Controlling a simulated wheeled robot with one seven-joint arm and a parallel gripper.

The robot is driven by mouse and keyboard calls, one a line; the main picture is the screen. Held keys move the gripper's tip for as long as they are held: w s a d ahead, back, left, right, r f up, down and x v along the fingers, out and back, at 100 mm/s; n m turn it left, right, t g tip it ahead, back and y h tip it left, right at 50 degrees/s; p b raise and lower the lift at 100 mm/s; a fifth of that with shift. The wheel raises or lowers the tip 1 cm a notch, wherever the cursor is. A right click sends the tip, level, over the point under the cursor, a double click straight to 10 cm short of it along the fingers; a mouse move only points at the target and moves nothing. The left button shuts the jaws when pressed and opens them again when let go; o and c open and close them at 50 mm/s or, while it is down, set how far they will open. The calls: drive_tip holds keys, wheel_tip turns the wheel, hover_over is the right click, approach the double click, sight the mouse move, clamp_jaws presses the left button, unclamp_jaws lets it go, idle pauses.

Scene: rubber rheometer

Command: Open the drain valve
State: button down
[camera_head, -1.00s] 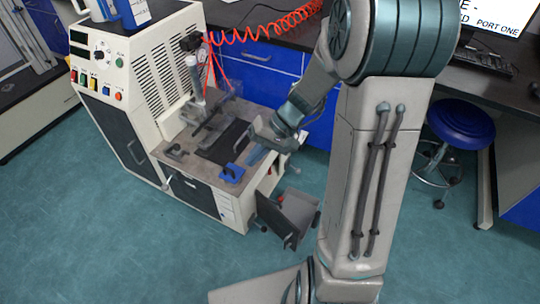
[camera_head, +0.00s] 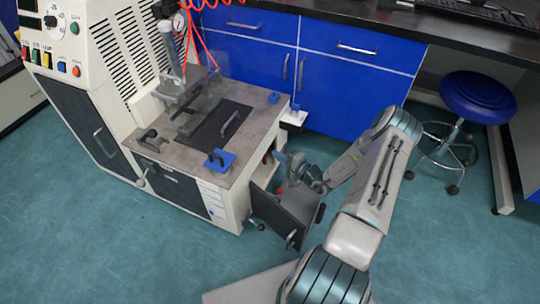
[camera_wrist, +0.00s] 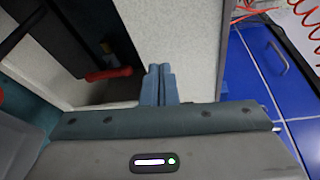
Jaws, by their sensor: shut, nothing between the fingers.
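The drain valve appears to be the red handle (camera_wrist: 108,74) in the wrist view, inside the dark opening in the machine's side. In the head view a small patch of red (camera_head: 267,158) shows in the same opening, above the open door. My gripper (camera_wrist: 158,72) is shut and empty, its fingers together in front of the pale side panel, to the right of the red handle and apart from it. In the head view my gripper (camera_head: 281,157) is low beside the machine's right side, by the open door. The valve's body is mostly hidden.
The open dark door (camera_head: 285,212) hangs out from the cream machine (camera_head: 222,212) close to my arm. The machine's worktop (camera_head: 165,158) carries a black plate and blue blocks. Blue cabinets (camera_head: 345,90) stand behind, and a blue stool (camera_head: 478,97) is at right.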

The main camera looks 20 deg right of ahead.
drive_tip(key=d+f+m+t+h+b, duration=0.1)
drive_tip(key=d+f+m+h, duration=0.1)
drive_tip(key=f, duration=0.5)
drive_tip(key=shift+w+d+f+m+h, duration=0.2)
drive_tip(key=shift+d+m+h, duration=0.2)
drive_tip(key=shift+d+h, duration=0.35)
drive_tip(key=b+x, duration=0.4)
drive_tip(key=x, duration=0.6)
